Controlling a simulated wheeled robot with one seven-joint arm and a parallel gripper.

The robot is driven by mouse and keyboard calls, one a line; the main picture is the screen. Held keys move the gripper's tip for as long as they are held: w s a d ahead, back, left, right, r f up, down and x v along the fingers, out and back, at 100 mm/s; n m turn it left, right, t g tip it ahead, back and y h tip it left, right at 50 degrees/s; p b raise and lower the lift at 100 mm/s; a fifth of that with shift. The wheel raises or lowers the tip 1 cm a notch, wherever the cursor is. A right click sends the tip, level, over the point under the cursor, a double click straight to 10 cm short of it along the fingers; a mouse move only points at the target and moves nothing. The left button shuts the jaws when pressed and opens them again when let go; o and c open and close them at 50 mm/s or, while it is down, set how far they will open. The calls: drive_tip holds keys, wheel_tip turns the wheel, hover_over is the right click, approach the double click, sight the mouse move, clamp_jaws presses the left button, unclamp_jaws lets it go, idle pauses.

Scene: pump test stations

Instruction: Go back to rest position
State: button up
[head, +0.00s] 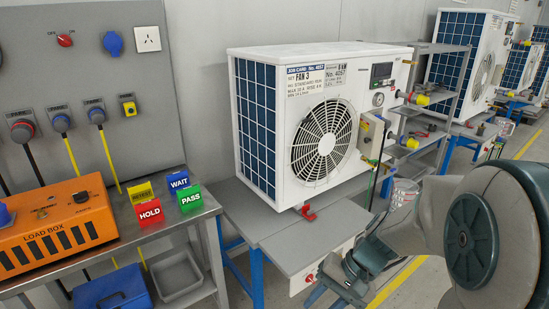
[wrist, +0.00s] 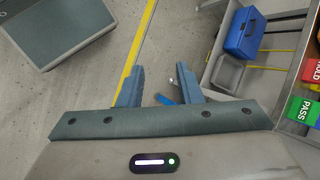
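My gripper (wrist: 159,84) is open in the wrist view, with its two blue-grey fingers apart. Nothing is held between them; the grey floor, a bit of blue and a small bright part show beyond the gap. In the head view my arm comes in from the right and bends down at the lower middle, in front of the bench with the white fan unit (head: 320,135). The fingertips are not clearly seen there.
An orange load box (head: 58,235) and red HOLD (head: 149,212), blue WAIT (head: 178,181) and green PASS (head: 190,198) blocks stand on the left bench. A blue toolbox (wrist: 245,32) and grey tray (wrist: 226,74) sit below. Floor with a yellow line (wrist: 139,40) lies under my gripper.

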drive_tip(key=s+d+r+n+t+h+p, duration=0.2)
drive_tip(key=r+h+p, duration=0.1)
drive_tip(key=r, duration=0.4)
drive_tip(key=s+d+r+n+t+h+p, duration=0.2)
drive_tip(key=s+d+r+h+p, duration=0.1)
drive_tip(key=r, duration=0.5)
drive_tip(key=shift+s+p, duration=0.25)
drive_tip(key=shift+p, duration=0.2)
